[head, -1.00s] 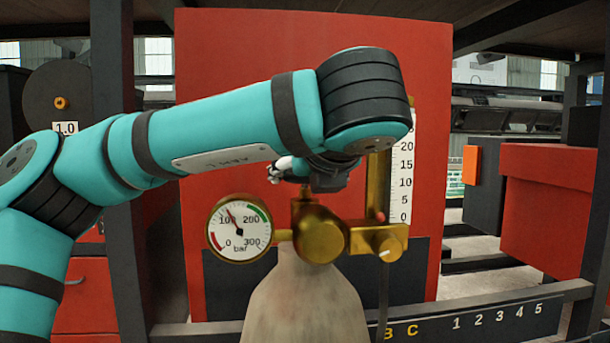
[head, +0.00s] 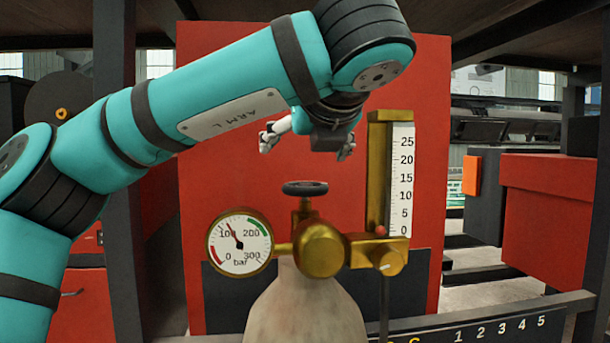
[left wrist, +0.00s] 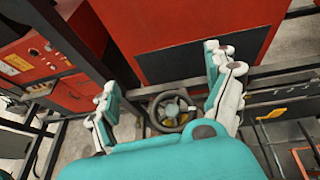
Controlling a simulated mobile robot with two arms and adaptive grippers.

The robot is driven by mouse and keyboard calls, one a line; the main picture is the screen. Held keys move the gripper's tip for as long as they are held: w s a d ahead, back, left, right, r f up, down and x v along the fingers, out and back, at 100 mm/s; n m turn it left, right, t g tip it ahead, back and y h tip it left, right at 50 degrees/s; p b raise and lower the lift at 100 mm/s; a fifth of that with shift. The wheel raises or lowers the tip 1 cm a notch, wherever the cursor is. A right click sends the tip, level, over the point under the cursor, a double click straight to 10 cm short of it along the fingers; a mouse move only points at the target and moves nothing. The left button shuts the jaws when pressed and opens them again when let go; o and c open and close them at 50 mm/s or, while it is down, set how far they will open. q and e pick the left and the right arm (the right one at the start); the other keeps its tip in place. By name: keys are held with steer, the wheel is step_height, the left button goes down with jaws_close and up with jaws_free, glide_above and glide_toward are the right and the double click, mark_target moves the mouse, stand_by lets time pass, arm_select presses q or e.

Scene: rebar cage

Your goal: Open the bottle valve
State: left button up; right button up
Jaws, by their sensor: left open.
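The gas bottle (head: 305,305) stands upright in the middle of the head view, with a brass regulator (head: 320,250) on top. The bottle valve is a dark round handwheel (head: 305,188) above the brass stem. In the left wrist view the handwheel (left wrist: 171,111) shows between the fingers. My left gripper (head: 306,148) is open and empty, above the handwheel and apart from it. Its spread fingers (left wrist: 165,100) also show in the left wrist view. The pressure gauge (head: 240,241) has its needle a little above 100 bar. My right gripper is not in view.
A brass flow tube with a white scale (head: 401,180) rises right of the valve, close to my left gripper. A red panel (head: 230,130) stands behind the bottle. A dark rail (head: 480,325) with numbers crosses the front right.

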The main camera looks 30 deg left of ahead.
mark_target(305, 185)
arm_select(q)
steer(key=shift+r, duration=1.9)
